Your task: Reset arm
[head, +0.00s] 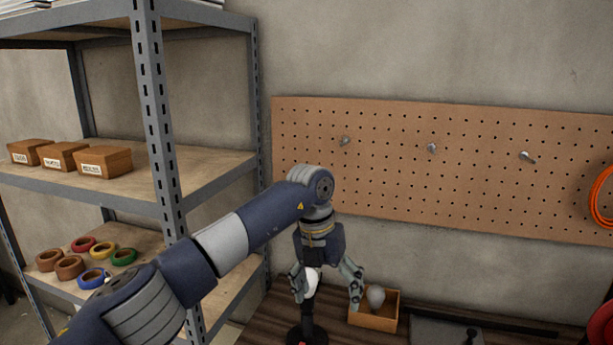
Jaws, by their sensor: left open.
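My left arm comes in from the lower left and reaches over a dark wooden table (272,318). My left gripper (328,299) points down with its two fingers spread apart, and nothing shows between the tips. A white object (311,283) on a dark stand with some red (307,336) is by its left finger; I cannot tell whether they touch. My right gripper is not in view. No cloth shows.
A small wooden box (373,323) holding a pale rounded thing (375,296) is just right of the gripper. A pegboard (450,175) with hooks covers the wall behind. A metal shelf (158,120) with wooden boxes (104,161) and coloured tape rolls (123,257) stands left.

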